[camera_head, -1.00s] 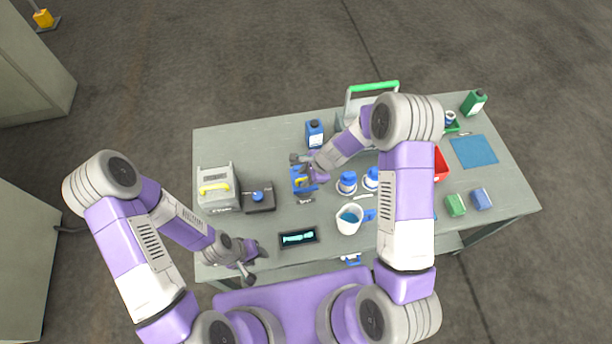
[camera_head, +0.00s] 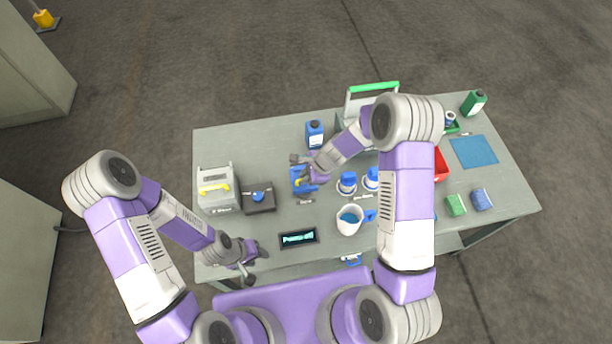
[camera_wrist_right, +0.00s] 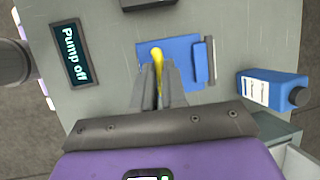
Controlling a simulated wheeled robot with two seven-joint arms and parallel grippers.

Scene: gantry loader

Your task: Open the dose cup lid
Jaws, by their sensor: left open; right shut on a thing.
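My right gripper (camera_head: 310,173) is shut on a slim yellow part (camera_wrist_right: 157,62) at a flat blue piece (camera_wrist_right: 180,50) on the bench. In the head view this blue piece (camera_head: 296,174) is partly hidden by the gripper. A raised blue block lies along one side of it. I cannot tell for certain which item is the dose cup lid. Two white cups with blue tops, one here (camera_head: 347,183) and one here (camera_head: 371,178), stand right of the gripper. My left gripper (camera_head: 257,264) is open and empty at the front left bench edge.
A grey box with a yellow handle (camera_head: 216,199) and a dark block with a blue knob (camera_head: 259,203) stand left. A display (camera_head: 298,238) reads "Pump off". The back left bench is clear.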

